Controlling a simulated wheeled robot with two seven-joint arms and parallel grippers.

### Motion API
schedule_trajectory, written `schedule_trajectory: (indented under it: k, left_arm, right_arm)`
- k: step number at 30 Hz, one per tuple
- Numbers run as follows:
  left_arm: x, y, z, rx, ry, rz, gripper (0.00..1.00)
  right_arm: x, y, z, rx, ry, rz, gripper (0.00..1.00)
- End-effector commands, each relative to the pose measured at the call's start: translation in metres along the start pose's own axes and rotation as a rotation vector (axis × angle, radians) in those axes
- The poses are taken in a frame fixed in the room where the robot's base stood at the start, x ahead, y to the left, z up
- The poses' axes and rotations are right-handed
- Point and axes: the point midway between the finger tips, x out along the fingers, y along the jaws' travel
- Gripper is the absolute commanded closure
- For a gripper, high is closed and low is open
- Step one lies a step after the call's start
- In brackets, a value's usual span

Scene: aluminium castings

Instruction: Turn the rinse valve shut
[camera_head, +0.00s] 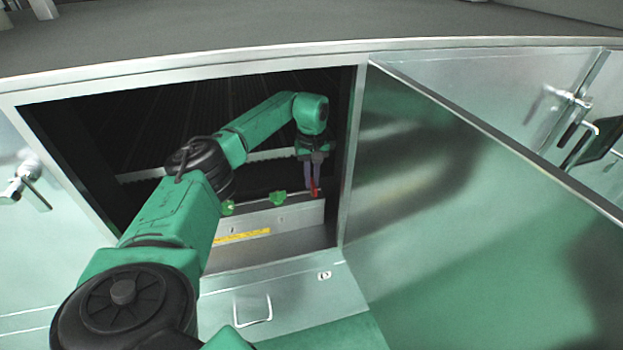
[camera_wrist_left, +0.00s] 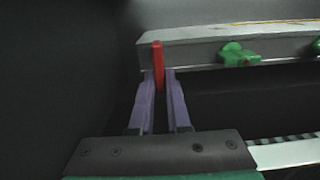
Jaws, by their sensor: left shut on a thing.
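My left gripper (camera_head: 312,185) reaches into the cabinet. In the left wrist view its two purple fingers (camera_wrist_left: 158,88) are shut on the red handle, one on each side. The handle stands in line with the fingers. The handle's lower part is hidden between the fingers. My right gripper is not in view.
The open cabinet door (camera_head: 440,200) stands at the right. The cabinet frame (camera_head: 350,160) edges the opening close to my arm.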

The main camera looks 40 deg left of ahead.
Motion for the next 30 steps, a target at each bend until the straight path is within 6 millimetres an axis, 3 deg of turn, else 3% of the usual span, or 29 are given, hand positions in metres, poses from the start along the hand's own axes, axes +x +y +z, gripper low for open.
schedule_trajectory:
  k: [9, 10, 12, 23, 30]
  left_arm:
    - [0.002, 0.0, 0.002, 0.006, -0.003, -0.003, 1.0]
    - [0.002, 0.0, 0.002, 0.006, -0.003, -0.003, 0.78]
    - [0.002, 0.0, 0.001, 0.005, -0.003, -0.003, 0.55]
    - [-0.004, 0.001, 0.0, 0.003, 0.001, 0.002, 0.55]
    - [-0.051, 0.002, 0.0, 0.003, 0.002, 0.003, 0.55]
  right_arm:
    - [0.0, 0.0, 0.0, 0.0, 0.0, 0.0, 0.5]
    - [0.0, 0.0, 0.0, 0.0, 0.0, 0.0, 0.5]
    - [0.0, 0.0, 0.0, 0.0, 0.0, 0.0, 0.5]
    - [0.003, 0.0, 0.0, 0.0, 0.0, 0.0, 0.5]
    - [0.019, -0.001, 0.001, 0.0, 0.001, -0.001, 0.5]
